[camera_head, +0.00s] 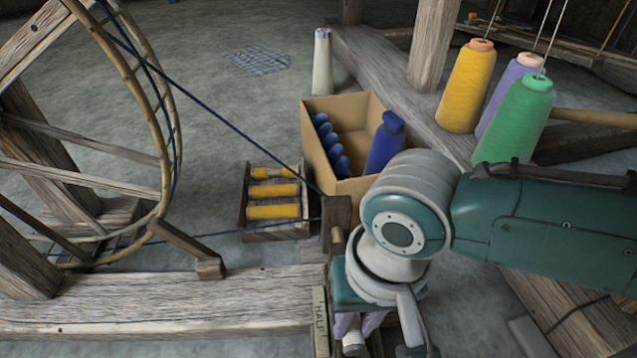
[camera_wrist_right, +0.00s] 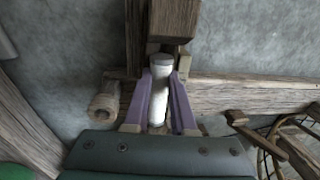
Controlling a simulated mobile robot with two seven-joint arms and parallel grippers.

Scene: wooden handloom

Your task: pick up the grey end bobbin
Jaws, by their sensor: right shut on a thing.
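The grey end bobbin (camera_wrist_right: 159,98), a pale whitish-grey cylinder with a wider rounded top, is between the two purple fingers of my right gripper (camera_wrist_right: 162,90) in the right wrist view. The fingers are shut on it from both sides. In the head view the right gripper (camera_head: 360,324) is at the bottom centre, beside the wooden post at the end of the beam. The pale end of the bobbin (camera_head: 353,343) shows below the fingers; my wrist hides the rest. My left gripper is not in view.
A wooden beam (camera_head: 150,303) and a wheel (camera_head: 165,140) fill the left. A cardboard box (camera_head: 353,106) with blue bobbins and a wooden tray (camera_head: 275,233) with yellow bobbins stand behind the post. Yellow (camera_head: 466,85), lilac and green cones stand at the right. A dark thread crosses from the wheel.

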